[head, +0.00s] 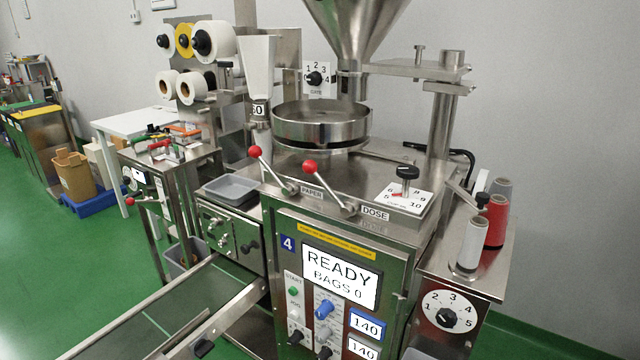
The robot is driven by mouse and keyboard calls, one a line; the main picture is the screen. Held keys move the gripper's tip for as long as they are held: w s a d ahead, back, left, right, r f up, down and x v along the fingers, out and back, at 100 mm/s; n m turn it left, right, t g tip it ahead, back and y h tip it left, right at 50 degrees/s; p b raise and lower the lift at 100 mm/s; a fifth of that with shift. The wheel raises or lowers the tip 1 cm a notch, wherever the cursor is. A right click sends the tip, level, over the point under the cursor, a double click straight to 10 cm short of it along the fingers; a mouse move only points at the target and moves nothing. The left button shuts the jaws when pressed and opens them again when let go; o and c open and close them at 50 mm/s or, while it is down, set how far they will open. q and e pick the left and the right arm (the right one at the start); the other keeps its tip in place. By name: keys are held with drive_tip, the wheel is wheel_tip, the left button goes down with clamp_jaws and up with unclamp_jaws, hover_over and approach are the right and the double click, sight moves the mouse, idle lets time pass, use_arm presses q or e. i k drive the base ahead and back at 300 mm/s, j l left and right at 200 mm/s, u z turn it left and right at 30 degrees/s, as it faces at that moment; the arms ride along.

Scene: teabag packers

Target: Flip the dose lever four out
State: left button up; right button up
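The machine marked 4 (288,243) stands in the middle of the head view. Its dose lever (331,188) is a metal rod with a red ball at the end. The pivot sits just left of the DOSE label (375,213), and the rod leans up and to the left. A similar red-balled paper lever (272,171) is to its left, beside the PAPER label (312,193), and leans the same way. Both balls are clear of other things. Neither of my grippers shows in the head view.
A round steel pan (322,124) and hopper stand behind the levers. A black-knobbed dial (407,191) sits right of the dose lever. The display (341,276) reads READY, BAGS 0. Thread spools (471,243) stand at right, and a conveyor (165,310) runs at lower left.

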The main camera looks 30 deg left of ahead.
sight(309, 167)
drive_tip(key=u, duration=1.65)
drive_tip(key=i+j, duration=0.65)
drive_tip(key=i, duration=0.25)
